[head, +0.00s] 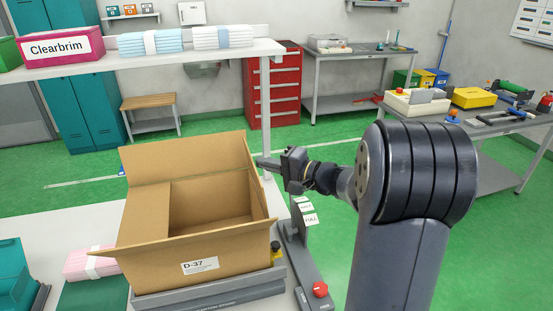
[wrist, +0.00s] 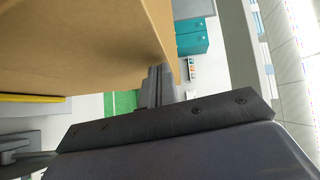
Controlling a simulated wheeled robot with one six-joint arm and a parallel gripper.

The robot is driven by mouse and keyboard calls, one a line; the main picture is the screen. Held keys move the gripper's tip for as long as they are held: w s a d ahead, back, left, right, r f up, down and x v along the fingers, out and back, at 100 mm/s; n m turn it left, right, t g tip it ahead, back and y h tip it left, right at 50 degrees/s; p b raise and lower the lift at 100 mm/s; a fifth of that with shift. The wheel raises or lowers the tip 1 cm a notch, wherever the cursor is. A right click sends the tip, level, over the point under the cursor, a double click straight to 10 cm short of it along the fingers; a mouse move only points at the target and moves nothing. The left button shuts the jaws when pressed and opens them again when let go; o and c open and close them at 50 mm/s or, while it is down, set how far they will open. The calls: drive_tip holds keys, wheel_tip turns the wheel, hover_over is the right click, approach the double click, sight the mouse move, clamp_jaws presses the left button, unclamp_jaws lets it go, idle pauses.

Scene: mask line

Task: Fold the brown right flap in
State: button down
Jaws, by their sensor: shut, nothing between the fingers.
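The brown open carton (head: 160,262), labelled D-37, stands on a grey platform at the lower left of the head view. Its right flap (head: 257,180) stands up along the right side, sloping down toward the front. The back flap (head: 190,160) is raised and the front flap (head: 190,238) sticks outward. My gripper (head: 262,162) is shut and empty, just right of the right flap's upper rear part. In the wrist view the shut fingers (wrist: 158,85) lie close beside brown cardboard (wrist: 80,45). I cannot tell whether they touch it.
Pink-striped masks (head: 90,262) and a teal bin (head: 20,275) lie at left. A white shelf (head: 190,57) with mask packs and a pink Clearbrim box (head: 62,47) runs behind.

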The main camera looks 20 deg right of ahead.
idle(0.4)
drive_tip(key=a+n+g+h+b, duration=0.1)
drive_tip(key=a+b, duration=0.1)
drive_tip(key=b, duration=0.1)
drive_tip(key=shift+a+n, duration=0.3)
drive_tip(key=shift+a, duration=0.05)
drive_tip(key=a+f+n+g+h, duration=0.1)
drive_tip(key=a+f+n+h, duration=0.3)
drive_tip(key=a+h, duration=0.2)
drive_tip(key=shift+a+g, duration=0.3)
drive_tip(key=shift+a, duration=0.85)
drive_tip(key=shift+d+f, duration=0.1)
